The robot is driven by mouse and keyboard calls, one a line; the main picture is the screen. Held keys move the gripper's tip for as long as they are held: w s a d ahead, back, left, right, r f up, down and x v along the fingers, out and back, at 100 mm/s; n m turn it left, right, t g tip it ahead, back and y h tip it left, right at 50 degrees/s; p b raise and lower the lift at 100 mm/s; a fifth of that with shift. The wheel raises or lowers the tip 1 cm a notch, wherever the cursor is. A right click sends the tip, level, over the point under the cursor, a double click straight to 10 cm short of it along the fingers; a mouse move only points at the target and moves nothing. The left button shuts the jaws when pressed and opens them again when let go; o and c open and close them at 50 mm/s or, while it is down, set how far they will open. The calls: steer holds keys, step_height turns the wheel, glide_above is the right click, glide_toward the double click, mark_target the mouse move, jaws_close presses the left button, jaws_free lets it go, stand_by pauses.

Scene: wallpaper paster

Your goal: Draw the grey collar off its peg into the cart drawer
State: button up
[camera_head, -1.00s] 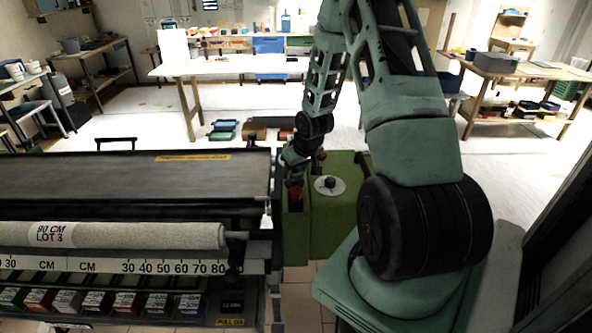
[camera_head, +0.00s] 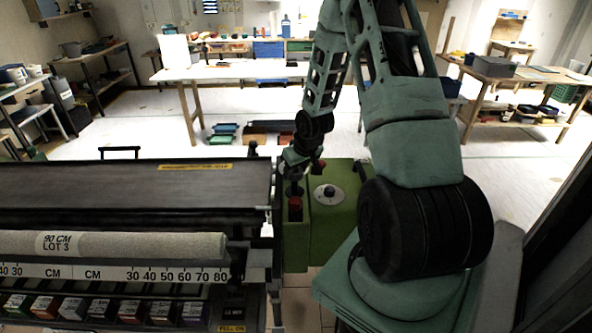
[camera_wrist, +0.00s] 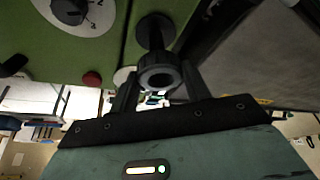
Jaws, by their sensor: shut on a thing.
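The grey collar (camera_wrist: 160,76) shows in the wrist view as a ring between the two fingers of my gripper (camera_wrist: 160,88). My gripper is shut on it. A dark peg with a round flange (camera_wrist: 154,32) stands right behind the collar, against the green machine housing. I cannot tell whether the collar is still around the peg. In the head view my gripper (camera_head: 294,185) is small and dark beside the green housing (camera_head: 335,222), and the collar cannot be made out there. I cannot identify the cart drawer for certain in either view.
The wallpaper machine's long dark bed (camera_head: 130,185) and paper roll (camera_head: 150,245) lie left of my gripper.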

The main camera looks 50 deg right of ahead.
steer(key=shift+r, duration=0.45)
steer(key=shift+p, duration=0.3)
step_height(320, 180, up, 4)
steer(key=p, duration=0.3)
stand_by(0.7)
